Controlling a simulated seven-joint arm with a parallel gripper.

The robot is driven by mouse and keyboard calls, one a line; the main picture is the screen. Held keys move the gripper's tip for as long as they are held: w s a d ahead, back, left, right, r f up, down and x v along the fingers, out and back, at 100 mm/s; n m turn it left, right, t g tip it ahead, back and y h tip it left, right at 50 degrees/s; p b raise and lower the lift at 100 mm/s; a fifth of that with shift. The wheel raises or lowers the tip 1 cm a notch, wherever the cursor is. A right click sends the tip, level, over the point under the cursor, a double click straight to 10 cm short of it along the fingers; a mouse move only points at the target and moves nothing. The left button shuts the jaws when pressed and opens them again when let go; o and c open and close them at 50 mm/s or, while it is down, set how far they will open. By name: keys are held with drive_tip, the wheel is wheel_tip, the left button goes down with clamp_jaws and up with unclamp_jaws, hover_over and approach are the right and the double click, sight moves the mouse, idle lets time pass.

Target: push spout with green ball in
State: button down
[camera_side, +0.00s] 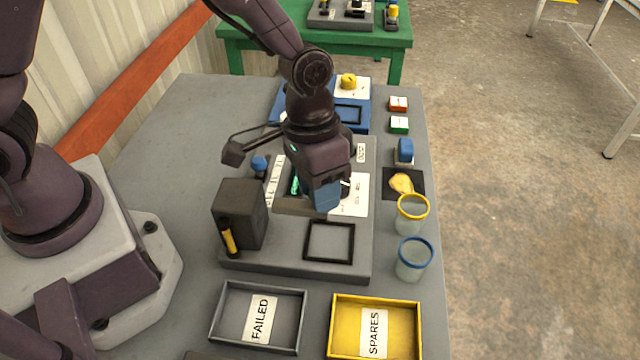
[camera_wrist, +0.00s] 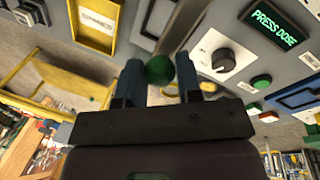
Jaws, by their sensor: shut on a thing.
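In the wrist view, a green ball (camera_wrist: 159,68) shows between the two blue fingers of my gripper (camera_wrist: 160,82), with green also showing beside the right finger. My gripper is shut on the green ball. In the side view, my gripper (camera_side: 325,195) points down over the grey machine (camera_side: 362,245), above its middle. The green ball and the spout are hidden behind the fingers there, so I cannot tell how far in the spout is. A lit green PRESS DOSE display (camera_wrist: 274,25) and a dark knob (camera_wrist: 223,60) show on the panel in the wrist view.
A dark grey box (camera_side: 238,212) rises left of my gripper. A square black frame (camera_side: 330,241) lies in front. A grey FAILED tray (camera_side: 218,318) and yellow SPARES tray (camera_side: 420,335) stand nearer. Yellow-rimmed (camera_side: 411,218) and blue-rimmed (camera_side: 414,262) cups stand at right.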

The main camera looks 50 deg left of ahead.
drive_tip(key=shift+s+a, duration=1.15)
drive_tip(key=shift+a, duration=0.05)
drive_tip(key=c, duration=0.8)
unclamp_jaws()
drive_tip(key=r, duration=0.4)
drive_tip(key=a+r, duration=0.1)
drive_tip(key=r, duration=0.3)
drive_tip(key=a+r, duration=0.1)
drive_tip(key=r, duration=0.3)
drive_tip(key=shift+w+a+r, duration=0.25)
drive_tip(key=shift+r, duration=0.15)
